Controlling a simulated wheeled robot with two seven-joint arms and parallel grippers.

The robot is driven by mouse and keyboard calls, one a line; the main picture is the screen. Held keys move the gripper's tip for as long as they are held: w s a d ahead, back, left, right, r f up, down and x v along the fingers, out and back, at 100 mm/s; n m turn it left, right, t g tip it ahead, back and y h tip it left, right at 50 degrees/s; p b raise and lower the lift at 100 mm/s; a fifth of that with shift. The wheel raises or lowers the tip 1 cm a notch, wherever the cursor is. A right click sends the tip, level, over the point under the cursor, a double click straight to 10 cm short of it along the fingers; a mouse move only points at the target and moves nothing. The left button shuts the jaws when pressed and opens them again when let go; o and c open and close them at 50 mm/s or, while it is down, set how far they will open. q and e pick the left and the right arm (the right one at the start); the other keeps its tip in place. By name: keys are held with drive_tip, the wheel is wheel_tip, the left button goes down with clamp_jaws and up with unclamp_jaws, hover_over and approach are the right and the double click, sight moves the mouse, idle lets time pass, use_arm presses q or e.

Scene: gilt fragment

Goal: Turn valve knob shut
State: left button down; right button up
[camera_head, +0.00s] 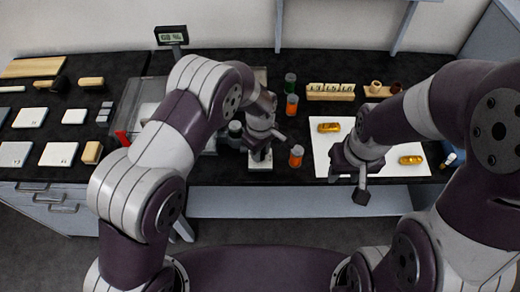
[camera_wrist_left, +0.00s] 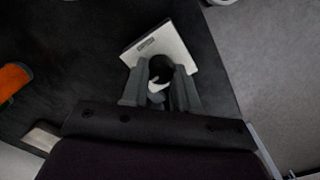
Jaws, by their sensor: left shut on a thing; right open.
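The valve knob (camera_wrist_left: 161,67) is a dark round piece on a white square base plate (camera_wrist_left: 174,43) with a small dark label. In the left wrist view the two grey fingers of my left gripper (camera_wrist_left: 160,88) are shut around it. In the head view my left gripper (camera_head: 262,143) hangs over the white base (camera_head: 260,162) at the bench's front edge and hides the knob. I cannot tell how far the knob is turned. My right gripper (camera_head: 361,190) is open and empty, above the front edge of the white sheet.
Orange bottles (camera_head: 296,156) (camera_head: 291,106) and a green one (camera_head: 290,84) stand just right of the left gripper. A display (camera_head: 171,36) stands at the back. White tiles (camera_head: 58,154) lie at left.

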use_arm(q)
drive_tip(key=shift+d+r, duration=0.1)
drive_tip(key=c, duration=0.8)
unclamp_jaws()
drive_tip(key=shift+c, duration=0.2)
drive_tip(key=shift+r, duration=0.2)
wheel_tip(320, 180, up, 12)
drive_tip(key=b, duration=0.2)
drive_tip(key=shift+r, duration=0.2)
